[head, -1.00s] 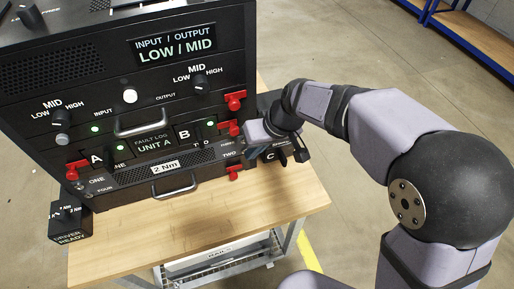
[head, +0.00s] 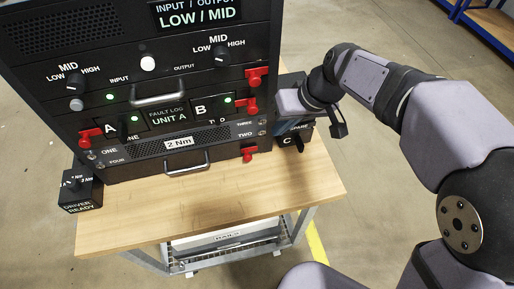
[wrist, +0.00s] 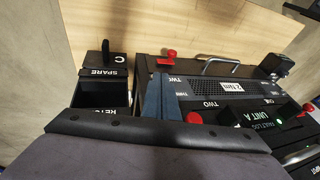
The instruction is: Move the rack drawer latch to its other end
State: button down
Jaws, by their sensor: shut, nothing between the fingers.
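Red latches sit on the black rack front. One is at the upper right (head: 257,77), one lies below it beside unit B (head: 247,105), one is at the bottom drawer's right end (head: 249,153), and one is at the left by A (head: 90,136). I cannot tell which the task means. The bottom drawer latch also shows in the wrist view (wrist: 168,60). My gripper (wrist: 159,78) is shut and empty, its blue-grey fingers at the rack's side edge, apart from that latch. Another red latch (wrist: 193,118) is partly hidden behind my wrist.
A spare box marked C (head: 294,138) stands just right of the rack. The bottom drawer has a metal handle (head: 180,163). A driver box (head: 82,190) stands at the left. The wooden bench top (head: 220,205) is clear in front.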

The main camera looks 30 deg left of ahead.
jog(key=p, duration=0.3)
send_near(245, 157)
jog(key=w+f, duration=0.3)
jog(key=w, duration=0.1)
jog(key=shift+s+a+f+p, duration=0.25)
jog(key=shift+s+a+f, duration=0.15)
jog(key=shift+f, duration=0.2)
jog(key=shift+s+a+f+p, duration=0.2)
jog(key=shift+s+a+f, duration=0.1)
jog(key=shift+s+f, duration=0.3)
jog(key=shift+s+a+f+b, duration=0.3)
jog(key=shift+s+a+b, duration=0.3)
jog(key=shift+s+a, duration=0.1)
jog(key=shift+s+r, duration=0.1)
jog(key=shift+s, duration=0.05)
jog(key=shift+d, duration=0.1)
